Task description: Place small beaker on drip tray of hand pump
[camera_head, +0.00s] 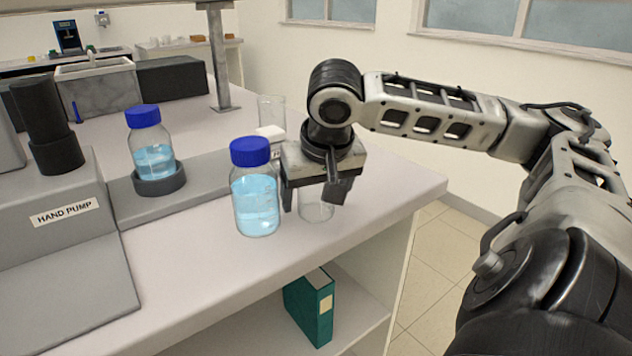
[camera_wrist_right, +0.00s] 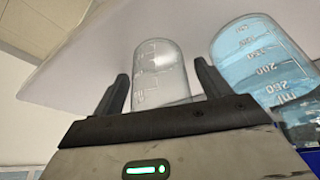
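The small clear beaker (camera_head: 316,208) stands on the bench near its right front edge, below my right gripper. My right gripper (camera_head: 315,200) points down over it, with a finger on either side. In the right wrist view the beaker (camera_wrist_right: 162,75) is between the two fingers (camera_wrist_right: 160,85), with narrow gaps showing, so the gripper looks open. The hand pump (camera_head: 60,205) is the grey unit with a label at the left. A flat grey slab (camera_head: 60,300), apparently its drip tray, lies bare in front. My left gripper is out of view.
A blue-capped bottle of blue liquid (camera_head: 256,200) stands close left of my right gripper; another bottle (camera_head: 151,150) sits in a dark ring holder (camera_head: 160,181). A clear glass vessel (camera_head: 271,110) stands behind. Bench between bottle and slab is clear.

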